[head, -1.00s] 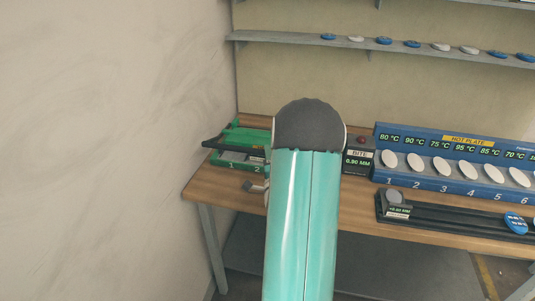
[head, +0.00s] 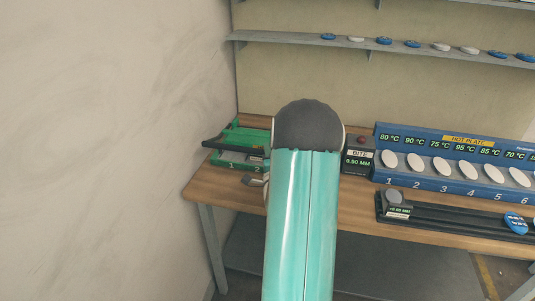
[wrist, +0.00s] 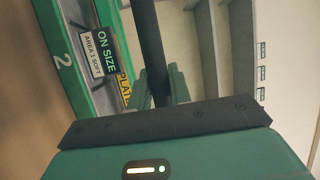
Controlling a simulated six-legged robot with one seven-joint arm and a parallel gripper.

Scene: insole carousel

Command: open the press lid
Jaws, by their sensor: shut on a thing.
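The green press (head: 228,160) sits at the left end of the bench, with its green lid (head: 243,137) on top and a black bar along its left side (head: 212,142). My teal arm hides its right part. In the wrist view the press's green edge (wrist: 58,62) runs along the left, marked 2, beside an "ON SIZE" label (wrist: 105,50). My gripper (wrist: 162,88) has its green fingers closed around a dark bar (wrist: 149,40), which looks like the lid handle. The exact contact is partly hidden. In the head view my gripper is mostly hidden behind the arm.
Right of the arm stand a black "BITE" gauge box (head: 357,160), a blue hot plate (head: 455,183) with white pads, and a black rail (head: 455,222). A wall (head: 110,150) is close on the left. A shelf (head: 290,42) with small discs hangs above.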

